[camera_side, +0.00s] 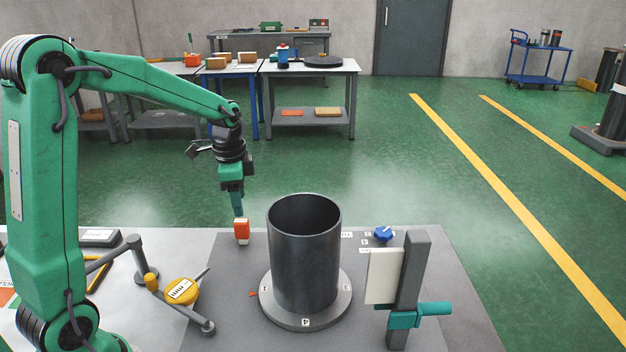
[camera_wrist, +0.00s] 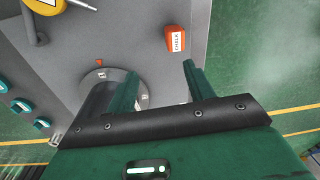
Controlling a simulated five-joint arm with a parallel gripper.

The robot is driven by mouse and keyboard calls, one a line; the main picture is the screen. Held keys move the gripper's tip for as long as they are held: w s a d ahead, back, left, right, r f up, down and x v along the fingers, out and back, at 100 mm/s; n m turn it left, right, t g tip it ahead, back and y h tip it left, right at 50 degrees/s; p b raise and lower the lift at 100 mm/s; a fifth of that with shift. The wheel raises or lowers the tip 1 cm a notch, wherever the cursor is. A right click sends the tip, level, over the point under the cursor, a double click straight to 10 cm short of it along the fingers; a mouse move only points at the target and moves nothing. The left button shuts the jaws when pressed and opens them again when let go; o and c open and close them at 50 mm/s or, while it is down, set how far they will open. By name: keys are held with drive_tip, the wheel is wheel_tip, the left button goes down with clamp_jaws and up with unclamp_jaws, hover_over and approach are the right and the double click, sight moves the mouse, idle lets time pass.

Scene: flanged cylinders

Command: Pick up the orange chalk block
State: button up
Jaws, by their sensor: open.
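The orange chalk block (camera_side: 242,229) stands on the grey table plate behind and left of the dark cylinder. It also shows in the wrist view (camera_wrist: 176,40), with a white label reading CHALK. My gripper (camera_side: 238,213) points down just above the block in the side view. In the wrist view the two green fingers of my gripper (camera_wrist: 160,70) are apart with nothing between them. The block lies beyond the fingertips, nearer the right finger. I cannot tell whether a fingertip touches it.
A dark flanged cylinder (camera_side: 304,255) stands right of my gripper. A grey post (camera_side: 409,285) with a white plate and teal clamp is farther right. A blue knob (camera_side: 383,235) lies behind it. A yellow round gauge (camera_side: 182,290) on a grey stand is at left.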

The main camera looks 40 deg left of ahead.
drive_tip(key=m, duration=0.1)
hover_over(241, 221)
drive_tip(key=shift+g, duration=0.4)
wheel_tip(241, 221, down, 4)
drive_tip(key=shift+w+f, duration=0.1)
drive_tip(key=shift+f, duration=1.25)
drive_tip(key=shift+f, duration=2.6)
drive_tip(key=c, duration=1.1)
